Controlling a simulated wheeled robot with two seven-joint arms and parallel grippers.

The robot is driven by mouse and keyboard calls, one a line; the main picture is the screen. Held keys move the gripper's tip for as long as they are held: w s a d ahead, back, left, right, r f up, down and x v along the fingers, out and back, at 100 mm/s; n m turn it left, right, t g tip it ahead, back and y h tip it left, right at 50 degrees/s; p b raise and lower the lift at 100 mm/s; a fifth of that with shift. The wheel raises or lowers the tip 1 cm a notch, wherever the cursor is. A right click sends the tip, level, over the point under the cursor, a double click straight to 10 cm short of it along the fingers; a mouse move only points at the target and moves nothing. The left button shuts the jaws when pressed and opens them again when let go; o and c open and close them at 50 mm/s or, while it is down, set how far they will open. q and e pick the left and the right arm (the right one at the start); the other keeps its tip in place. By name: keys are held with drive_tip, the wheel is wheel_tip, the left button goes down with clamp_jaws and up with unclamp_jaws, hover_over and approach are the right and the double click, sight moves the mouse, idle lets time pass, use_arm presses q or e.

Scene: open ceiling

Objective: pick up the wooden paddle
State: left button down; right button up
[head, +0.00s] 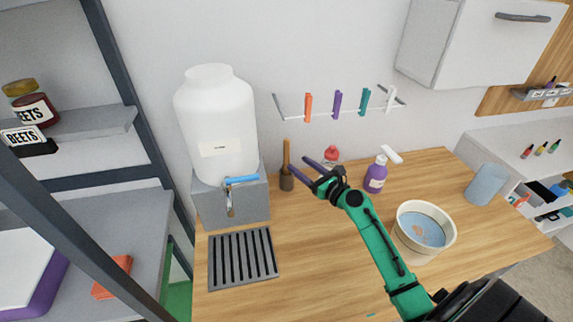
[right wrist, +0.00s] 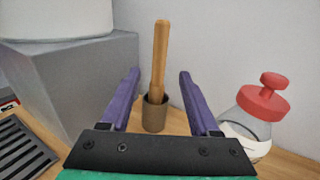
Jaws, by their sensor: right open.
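The wooden paddle (head: 286,153) stands upright in a small brown cup (head: 286,181) on the wooden counter, against the back wall beside the grey stand. In the right wrist view the paddle's handle (right wrist: 160,58) rises from the cup (right wrist: 154,113), and its lower end is hidden inside. My right gripper (head: 309,169) is open and empty, just right of the paddle in the head view. In the right wrist view its two purple fingers (right wrist: 154,90) are spread to either side of the paddle and cup, which stand beyond them. My left gripper is not in view.
A grey stand (head: 245,205) with a white water jug (head: 215,115) is left of the cup. A red-capped bottle (head: 331,154) stands close on the right, with a purple spray bottle (head: 375,178) and a bucket (head: 425,230) further right. A slotted drain tray (head: 243,258) lies in front.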

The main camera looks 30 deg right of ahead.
sight(289, 158)
drive_tip(key=x, duration=0.7)
drive_tip(key=shift+w+f, duration=0.15)
drive_tip(key=shift+f, duration=0.05)
clamp_jaws()
